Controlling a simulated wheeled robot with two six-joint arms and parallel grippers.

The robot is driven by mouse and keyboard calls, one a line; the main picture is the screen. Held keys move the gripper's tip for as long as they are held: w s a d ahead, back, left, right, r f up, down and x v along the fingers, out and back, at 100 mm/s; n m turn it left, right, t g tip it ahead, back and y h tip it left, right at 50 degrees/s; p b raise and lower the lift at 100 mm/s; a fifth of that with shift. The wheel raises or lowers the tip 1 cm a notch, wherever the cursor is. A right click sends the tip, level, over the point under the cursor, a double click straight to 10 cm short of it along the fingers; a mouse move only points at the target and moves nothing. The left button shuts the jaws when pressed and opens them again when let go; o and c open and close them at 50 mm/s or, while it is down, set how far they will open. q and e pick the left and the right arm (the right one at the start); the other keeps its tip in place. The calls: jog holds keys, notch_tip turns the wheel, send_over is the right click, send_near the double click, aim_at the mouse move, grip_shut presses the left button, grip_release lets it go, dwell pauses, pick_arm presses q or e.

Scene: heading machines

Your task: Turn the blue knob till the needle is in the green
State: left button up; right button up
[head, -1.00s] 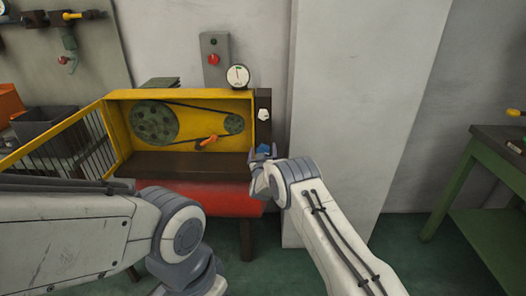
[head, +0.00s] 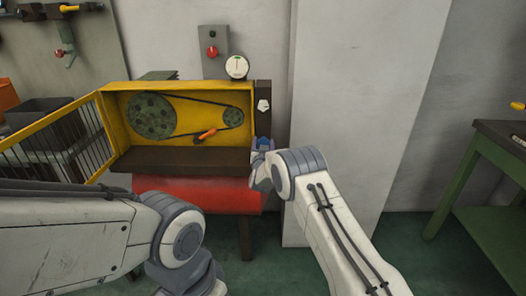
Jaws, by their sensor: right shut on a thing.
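The blue knob (head: 264,143) sits low on the dark post at the right side of the yellow machine. My right gripper (head: 262,152) is shut on the blue knob, and its wrist hides part of it. The round white gauge (head: 236,67) stands on top of the machine. Its dark needle points about straight up; the green zone is too small to tell clearly. My left arm comes in at the lower left, and its gripper is out of view.
The yellow housing (head: 178,87) is open, with belt pulleys and an orange-handled tool (head: 206,135) inside. A white knob (head: 263,105) is above the blue one. A barred guard (head: 60,140) swings out left. A green bench (head: 480,180) stands right.

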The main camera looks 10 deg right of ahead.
pick_arm(q)
jog(key=shift+f, duration=0.45)
pick_arm(e)
jog(key=shift+m, duration=0.4)
jog(key=o, duration=1.4)
jog(key=s, duration=0.3)
jog(key=s+a, duration=0.1)
jog(key=s, duration=0.6)
jog(key=shift+s+a, duration=0.2)
jog(key=shift+a, duration=0.1)
jog(key=shift+r, duration=0.1)
